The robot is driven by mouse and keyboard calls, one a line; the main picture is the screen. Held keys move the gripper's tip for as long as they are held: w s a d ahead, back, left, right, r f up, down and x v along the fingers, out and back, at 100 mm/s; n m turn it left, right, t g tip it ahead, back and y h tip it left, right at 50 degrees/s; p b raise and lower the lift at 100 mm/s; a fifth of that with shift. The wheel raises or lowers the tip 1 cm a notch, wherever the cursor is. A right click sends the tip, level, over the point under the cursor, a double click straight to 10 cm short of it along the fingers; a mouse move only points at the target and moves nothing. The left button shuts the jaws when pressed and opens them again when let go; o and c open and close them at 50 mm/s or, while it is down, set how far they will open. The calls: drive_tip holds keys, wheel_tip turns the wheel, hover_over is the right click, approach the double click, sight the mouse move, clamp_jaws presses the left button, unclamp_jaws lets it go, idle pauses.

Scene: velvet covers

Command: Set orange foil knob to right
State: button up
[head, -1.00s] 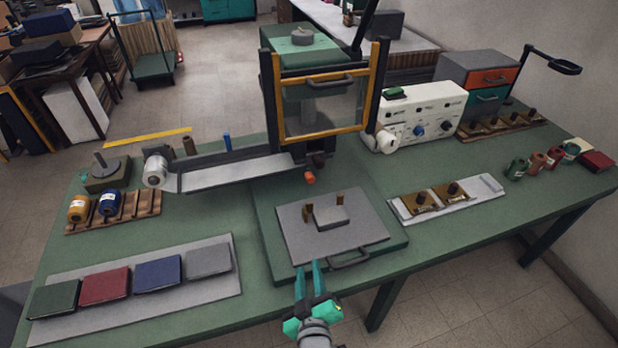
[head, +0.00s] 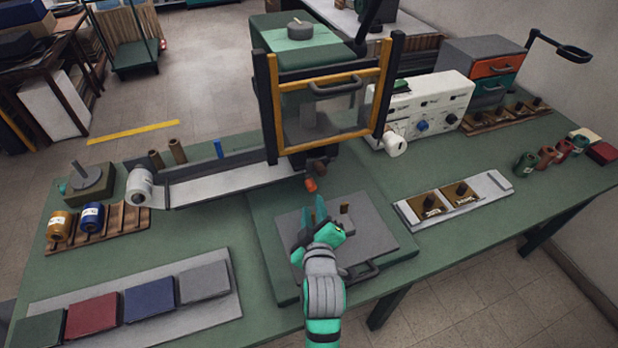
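A small orange knob (head: 310,184) sticks out low at the front of the press (head: 272,110), just below a dark brown knob (head: 316,166). Its setting is too small to read. My gripper (head: 314,206) is over the grey plate in front of the press, a little below the orange knob in the head view and apart from it. Its two teal fingers show a gap with nothing seen between them. My gripper hides part of the plate and the block on it.
The grey plate (head: 375,232) has a handle and small brass posts. A white control box (head: 435,100) with blue and dark knobs stands right of the press. A long tray (head: 215,182) lies left. Bound covers (head: 150,290) lie front left. The green table is clear at front right.

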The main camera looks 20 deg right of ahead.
sight(312, 189)
drive_tip(key=x, duration=1)
drive_tip(key=shift+w+d, duration=0.25)
drive_tip(key=shift+d, duration=0.05)
drive_tip(key=shift+c, duration=0.2)
clamp_jaws()
drive_tip(key=shift+w, duration=0.1)
